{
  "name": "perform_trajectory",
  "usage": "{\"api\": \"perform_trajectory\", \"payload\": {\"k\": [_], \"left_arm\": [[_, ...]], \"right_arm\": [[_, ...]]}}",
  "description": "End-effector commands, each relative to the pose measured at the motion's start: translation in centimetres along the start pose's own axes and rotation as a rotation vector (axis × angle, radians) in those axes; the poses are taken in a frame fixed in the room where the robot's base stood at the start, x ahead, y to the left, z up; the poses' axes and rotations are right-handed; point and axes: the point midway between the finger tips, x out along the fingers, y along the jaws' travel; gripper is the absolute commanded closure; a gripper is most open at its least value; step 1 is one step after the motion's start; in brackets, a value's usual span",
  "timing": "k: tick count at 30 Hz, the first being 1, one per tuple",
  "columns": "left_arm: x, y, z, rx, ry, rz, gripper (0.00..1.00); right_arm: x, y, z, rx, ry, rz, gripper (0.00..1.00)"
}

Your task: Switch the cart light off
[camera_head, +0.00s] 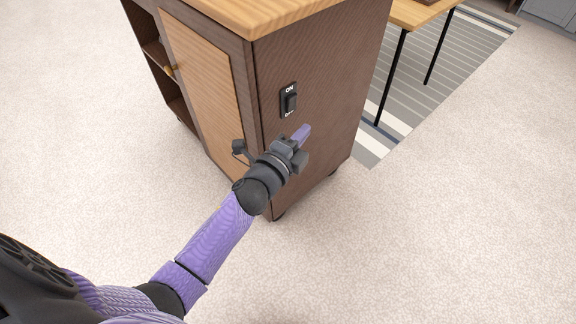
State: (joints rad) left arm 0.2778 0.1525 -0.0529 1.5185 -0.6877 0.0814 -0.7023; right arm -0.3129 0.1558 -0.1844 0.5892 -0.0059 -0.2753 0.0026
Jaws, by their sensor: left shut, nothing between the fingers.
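The cart (325,75) is a dark brown cabinet with a light wood top, and it stands in the upper middle of the head view. A black rocker switch (289,100) marked ON at its top and OFF at its bottom sits on the cart's side panel. I cannot tell which way the rocker is tipped. My left gripper (302,133) is shut and empty. Its purple fingertips are just below and slightly right of the switch, in front of the side panel, and look apart from the switch. My right gripper is not in view.
The cart has a light wood door (207,90) with a round knob and open shelves at its left. A wood-topped table (415,12) with thin black legs stands on a striped rug (440,75) behind right. The pale carpet (440,240) in front and right is clear.

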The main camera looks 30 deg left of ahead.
Motion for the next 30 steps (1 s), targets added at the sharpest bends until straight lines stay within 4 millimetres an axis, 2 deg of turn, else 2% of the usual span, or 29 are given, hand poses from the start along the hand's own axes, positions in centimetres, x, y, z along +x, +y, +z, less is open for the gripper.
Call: {"api": "perform_trajectory", "payload": {"k": [1,9,13,18,30], "left_arm": [[-0.8,-0.6,0.0,-0.002,-0.002,-0.003,1.0],[-5.9,-0.3,0.0,-0.001,-0.001,-0.002,1.0],[-7.8,-0.1,0.0,-0.001,-0.001,-0.002,1.0],[-8.8,0.1,0.0,0.001,-0.001,-0.002,1.0],[-8.8,0.1,0.0,0.001,-0.001,-0.002,1.0]], "right_arm": [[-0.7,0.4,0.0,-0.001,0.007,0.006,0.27],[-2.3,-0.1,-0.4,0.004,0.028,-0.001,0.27],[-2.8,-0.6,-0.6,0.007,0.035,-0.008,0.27],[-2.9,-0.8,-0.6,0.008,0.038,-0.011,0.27],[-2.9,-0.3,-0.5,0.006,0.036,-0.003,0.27]]}}
